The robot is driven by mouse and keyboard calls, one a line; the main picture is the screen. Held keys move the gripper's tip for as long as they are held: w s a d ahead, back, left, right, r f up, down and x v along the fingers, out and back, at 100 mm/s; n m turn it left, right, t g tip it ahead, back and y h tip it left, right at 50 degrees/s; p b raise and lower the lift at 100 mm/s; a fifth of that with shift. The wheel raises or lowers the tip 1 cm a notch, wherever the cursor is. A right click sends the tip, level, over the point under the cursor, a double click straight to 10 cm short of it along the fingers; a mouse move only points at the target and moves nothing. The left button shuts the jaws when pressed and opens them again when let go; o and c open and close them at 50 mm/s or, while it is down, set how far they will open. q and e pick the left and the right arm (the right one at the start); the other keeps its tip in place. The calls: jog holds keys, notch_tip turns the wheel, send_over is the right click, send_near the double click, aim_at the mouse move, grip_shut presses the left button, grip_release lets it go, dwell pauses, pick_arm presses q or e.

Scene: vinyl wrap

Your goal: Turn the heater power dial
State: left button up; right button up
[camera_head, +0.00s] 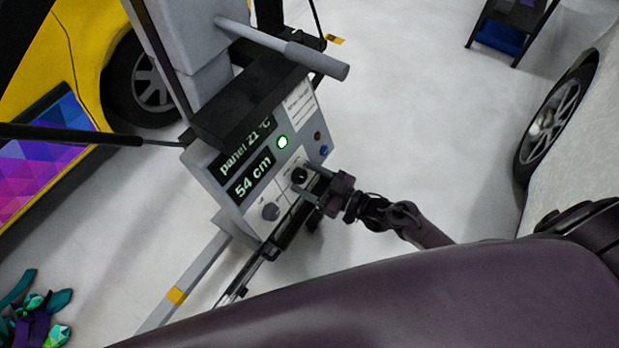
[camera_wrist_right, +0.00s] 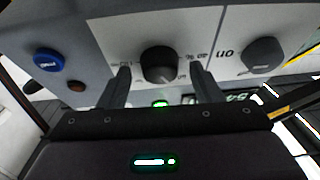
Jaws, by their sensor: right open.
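The heater's control panel (camera_head: 247,160) is grey, with lit displays reading "panel 21 °C" and "54 cm". A round black dial (camera_head: 300,175) sits on its lower part, and a second grey dial (camera_head: 270,211) is beside it. In the right wrist view the black dial (camera_wrist_right: 160,64) stands between my fingers, with small printed marks around it. The second dial (camera_wrist_right: 262,55) is to the right, near the word "on". My right gripper (camera_head: 309,183) is open at the panel, its fingers either side of the black dial; contact cannot be told. My left gripper is out of view.
A green light (camera_head: 282,142) glows on the panel. A blue button (camera_wrist_right: 48,60) is left of the dial. A grey handle bar (camera_head: 318,60) juts out above the panel.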

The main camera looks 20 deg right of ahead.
jog(key=c, duration=1)
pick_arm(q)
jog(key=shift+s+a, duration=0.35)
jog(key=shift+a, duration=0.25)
